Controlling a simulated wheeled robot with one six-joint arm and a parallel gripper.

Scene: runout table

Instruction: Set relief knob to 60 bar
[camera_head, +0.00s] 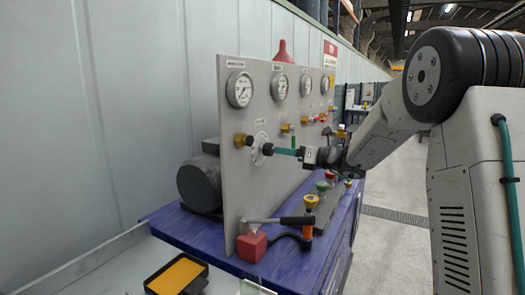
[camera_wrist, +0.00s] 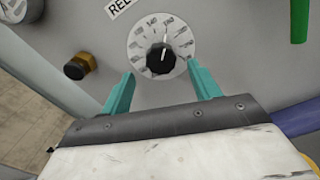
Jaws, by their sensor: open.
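The relief knob (camera_wrist: 160,58) is a black round knob with a white pointer line, on a white numbered dial plate (camera_wrist: 137,42) fixed to the grey panel. In the wrist view its pointer is roughly upright in the picture; the small dial numbers are too blurred to read surely. My gripper (camera_wrist: 162,82) has two teal fingers, open, one on each side of the dial's lower part, with the knob between and beyond their tips. I cannot tell whether they touch the panel. In the head view my gripper (camera_head: 272,150) reaches the panel from the right and partly hides the knob.
The upright panel (camera_head: 245,195) carries several gauges, such as one at the upper left (camera_head: 239,89). A brass fitting (camera_wrist: 80,66) sits left of the dial and a green handle (camera_wrist: 299,20) right of it.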

